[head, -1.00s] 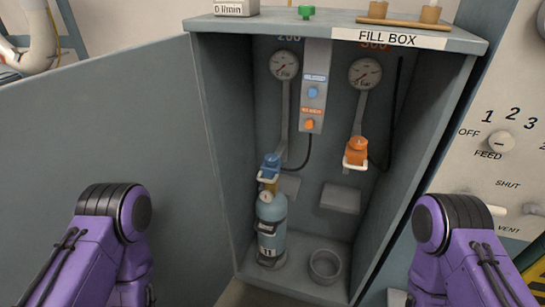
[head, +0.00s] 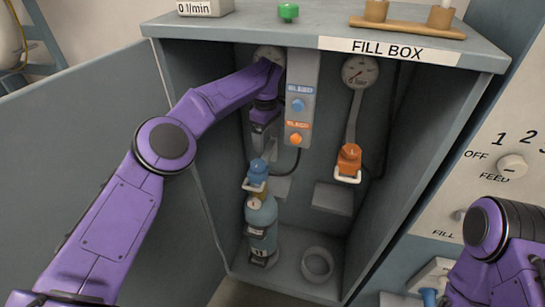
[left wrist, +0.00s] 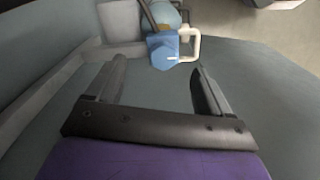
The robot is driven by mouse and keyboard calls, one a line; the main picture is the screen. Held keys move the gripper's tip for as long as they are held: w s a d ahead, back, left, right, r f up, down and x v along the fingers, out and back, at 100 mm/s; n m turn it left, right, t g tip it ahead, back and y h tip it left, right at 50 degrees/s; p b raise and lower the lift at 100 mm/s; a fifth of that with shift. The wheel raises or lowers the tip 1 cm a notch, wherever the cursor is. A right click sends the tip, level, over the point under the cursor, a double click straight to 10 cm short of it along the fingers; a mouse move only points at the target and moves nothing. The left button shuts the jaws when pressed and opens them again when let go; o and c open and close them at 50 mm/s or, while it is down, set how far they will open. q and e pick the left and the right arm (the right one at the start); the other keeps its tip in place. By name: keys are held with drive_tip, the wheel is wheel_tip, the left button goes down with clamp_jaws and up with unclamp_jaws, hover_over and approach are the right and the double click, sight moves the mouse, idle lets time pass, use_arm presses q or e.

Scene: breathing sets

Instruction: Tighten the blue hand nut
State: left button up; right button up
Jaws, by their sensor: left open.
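The blue hand nut (head: 257,170) sits on top of the pale blue cylinder (head: 262,222) inside the fill box, with a cream U-shaped yoke around its front. In the left wrist view the nut (left wrist: 163,52) shows beyond and roughly between my fingertips, with the yoke to its right. My left gripper (head: 261,146) points down above the nut, apart from it. The left wrist view shows its jaws (left wrist: 159,72) open and empty. My right arm is at the lower right, outside the box; its gripper is not in view.
The fill box (head: 420,50) has its door (head: 90,150) open on the left. An orange nut (head: 349,160) with a similar yoke hangs to the right of the centre panel (head: 300,75). An empty round holder (head: 317,265) is beside the cylinder.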

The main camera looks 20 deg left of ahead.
sight(259, 163)
use_arm(q)
drive_tip(key=f, duration=0.3)
drive_tip(key=a+f, duration=0.1)
drive_tip(key=f, duration=0.1)
drive_tip(key=a+f+p, duration=0.1)
drive_tip(key=f, duration=0.2)
drive_tip(key=shift+s+a+f, duration=0.2)
drive_tip(key=shift+s+f, duration=0.05)
drive_tip(key=shift+f, duration=0.1)
drive_tip(key=shift+a+f, duration=0.15)
drive_tip(key=shift+f, duration=0.6)
drive_tip(key=shift+c, duration=0.3)
